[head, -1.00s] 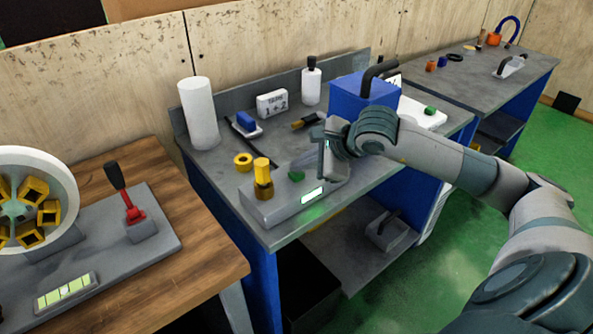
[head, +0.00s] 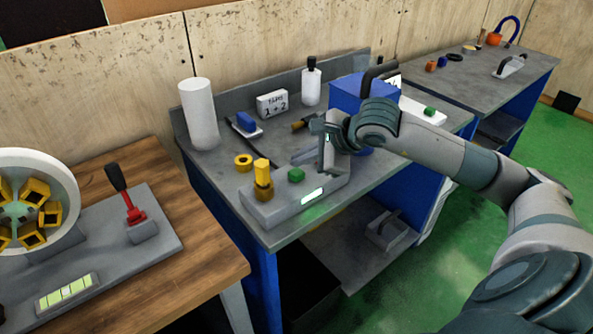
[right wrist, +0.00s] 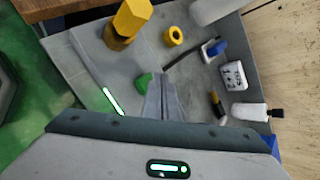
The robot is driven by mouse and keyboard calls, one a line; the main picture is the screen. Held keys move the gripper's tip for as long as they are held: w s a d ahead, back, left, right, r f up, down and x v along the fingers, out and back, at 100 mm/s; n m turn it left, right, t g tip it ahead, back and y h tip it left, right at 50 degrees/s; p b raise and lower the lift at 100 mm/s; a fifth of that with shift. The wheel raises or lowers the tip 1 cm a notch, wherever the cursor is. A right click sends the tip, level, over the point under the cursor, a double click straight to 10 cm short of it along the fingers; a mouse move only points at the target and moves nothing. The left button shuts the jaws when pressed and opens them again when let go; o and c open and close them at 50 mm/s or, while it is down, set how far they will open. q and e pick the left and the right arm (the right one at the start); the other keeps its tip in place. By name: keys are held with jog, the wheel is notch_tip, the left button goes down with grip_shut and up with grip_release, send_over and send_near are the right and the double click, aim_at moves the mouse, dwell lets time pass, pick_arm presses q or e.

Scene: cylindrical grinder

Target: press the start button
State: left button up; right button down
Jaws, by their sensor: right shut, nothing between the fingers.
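A green button (head: 296,175) sits on top of a grey box (head: 275,208) with a lit green strip (head: 312,194) on its front. A yellow part (head: 262,175) stands at the box's left end. In the right wrist view the green button (right wrist: 145,83) is just left of the fingertips. My left gripper is not in view.
A yellow ring (head: 243,160), a blue block (head: 246,121), a "1+2" sign (head: 272,104) and a white cylinder (head: 199,114) stand behind the box. A blue case (head: 350,92) is behind my right gripper. A second green piece (head: 430,110) sits on a white unit further right.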

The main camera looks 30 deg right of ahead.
aim_at(301, 173)
jog(key=shift+r, duration=0.15)
jog(key=shift+r+p, duration=1.1)
jog(key=shift+r, duration=1.3)
